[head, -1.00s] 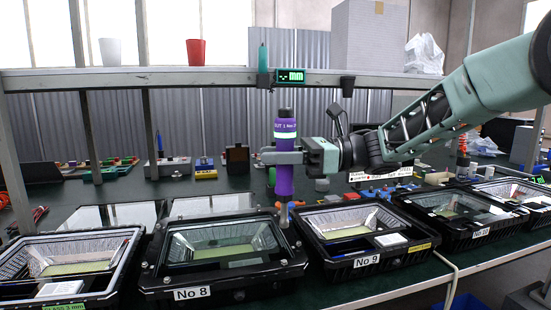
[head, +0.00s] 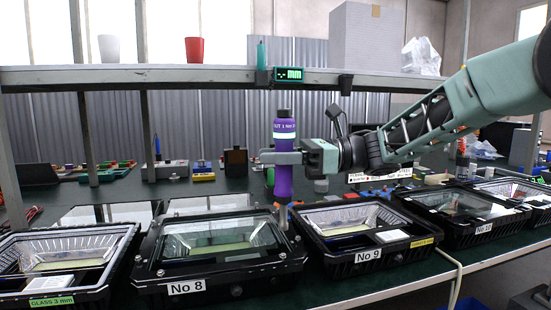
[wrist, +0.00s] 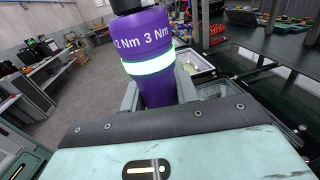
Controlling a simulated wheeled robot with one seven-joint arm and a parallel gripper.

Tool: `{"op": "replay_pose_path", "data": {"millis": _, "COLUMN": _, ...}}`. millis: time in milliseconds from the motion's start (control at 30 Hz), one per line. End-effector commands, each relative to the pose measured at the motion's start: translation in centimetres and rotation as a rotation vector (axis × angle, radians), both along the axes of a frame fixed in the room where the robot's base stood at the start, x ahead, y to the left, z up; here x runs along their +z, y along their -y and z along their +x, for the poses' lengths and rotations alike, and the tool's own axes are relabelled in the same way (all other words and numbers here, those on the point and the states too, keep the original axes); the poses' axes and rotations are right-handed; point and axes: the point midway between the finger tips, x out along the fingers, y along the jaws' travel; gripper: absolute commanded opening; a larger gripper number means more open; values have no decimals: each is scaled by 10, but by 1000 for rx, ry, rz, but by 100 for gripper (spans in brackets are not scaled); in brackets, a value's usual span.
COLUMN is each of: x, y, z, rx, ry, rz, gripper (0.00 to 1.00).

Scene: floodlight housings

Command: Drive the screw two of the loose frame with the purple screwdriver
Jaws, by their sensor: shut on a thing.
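My gripper (head: 284,158) is shut on the purple screwdriver (head: 284,181) and holds it upright. The screwdriver has a black cap and a lit white-green band; in the wrist view (wrist: 155,85) its "2 Nm 3 Nm" marking shows. Its lower end is at the back right corner of the black frame (head: 153,254) on the housing labelled No 8. The tip is too small to tell whether it touches a screw. Screw two cannot be picked out, and no frame shows clearly as loose.
The No 9 housing (head: 408,255) stands close on the right, the No 10 housing (head: 470,236) beyond it. A housing labelled glass 3 mm (head: 92,292) is on the left. A shelf beam (head: 180,78) with a green mm display (head: 289,74) crosses behind the screwdriver.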

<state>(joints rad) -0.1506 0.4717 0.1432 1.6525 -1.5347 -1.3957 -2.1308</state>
Motion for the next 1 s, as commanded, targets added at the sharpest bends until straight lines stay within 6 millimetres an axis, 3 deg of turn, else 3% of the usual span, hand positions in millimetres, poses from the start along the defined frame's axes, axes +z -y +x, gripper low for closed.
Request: {"op": "replay_pose_path", "data": {"millis": 1000, "x": -36, "y": 0, "z": 0, "rx": 0, "ry": 3, "rz": 1, "gripper": 0}}
